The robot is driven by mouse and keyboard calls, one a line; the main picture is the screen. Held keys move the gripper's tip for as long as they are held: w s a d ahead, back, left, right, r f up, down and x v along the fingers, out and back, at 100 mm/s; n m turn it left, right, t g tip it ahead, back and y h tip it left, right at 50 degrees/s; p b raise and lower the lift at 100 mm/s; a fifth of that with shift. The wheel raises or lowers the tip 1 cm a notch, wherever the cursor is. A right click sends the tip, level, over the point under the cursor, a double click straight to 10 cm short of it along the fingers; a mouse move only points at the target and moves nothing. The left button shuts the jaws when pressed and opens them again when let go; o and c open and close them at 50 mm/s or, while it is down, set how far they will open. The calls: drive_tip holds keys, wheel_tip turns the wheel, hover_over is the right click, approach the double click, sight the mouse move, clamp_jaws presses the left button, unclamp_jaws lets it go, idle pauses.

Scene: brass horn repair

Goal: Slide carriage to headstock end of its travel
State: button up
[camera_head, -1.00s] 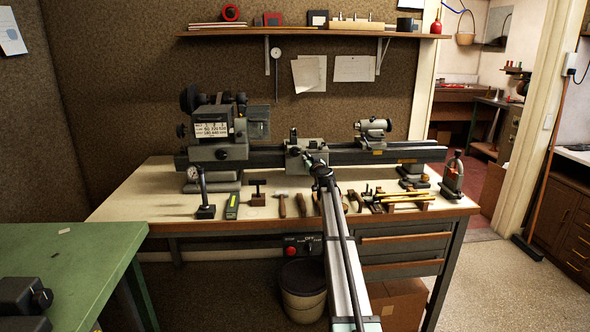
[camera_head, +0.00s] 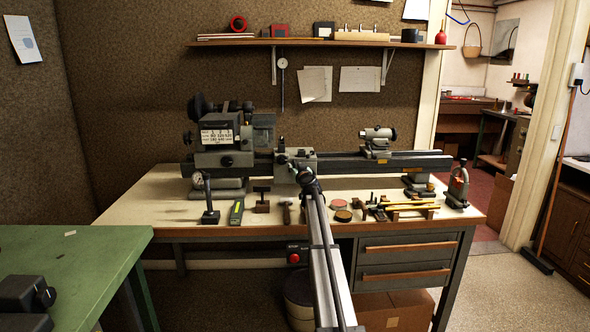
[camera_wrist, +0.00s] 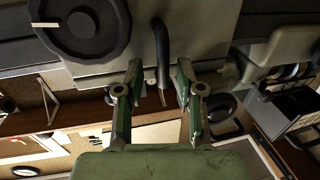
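The lathe's grey carriage (camera_head: 303,162) sits on the dark bed just right of the grey headstock (camera_head: 222,137), with a small gap or none; I cannot tell if they touch. My gripper (camera_head: 308,178) is at the front of the carriage, and my arm hides part of it. In the wrist view, a black round handwheel (camera_wrist: 84,27) and a dark rod-like handle (camera_wrist: 161,45) show on a grey face. My gripper (camera_wrist: 159,68) has its two fingers apart, one on each side of the handle, with gaps visible.
The tailstock (camera_head: 377,143) stands on the bed to the right, with bare bed (camera_head: 340,163) between. Hand tools, including a hammer (camera_head: 287,211), and a dial stand (camera_head: 208,200) lie or stand along the bench front. A shelf (camera_head: 330,43) hangs behind.

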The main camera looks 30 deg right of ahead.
drive_tip(key=shift+s, duration=0.1)
drive_tip(key=v, duration=1.2)
idle(0.4)
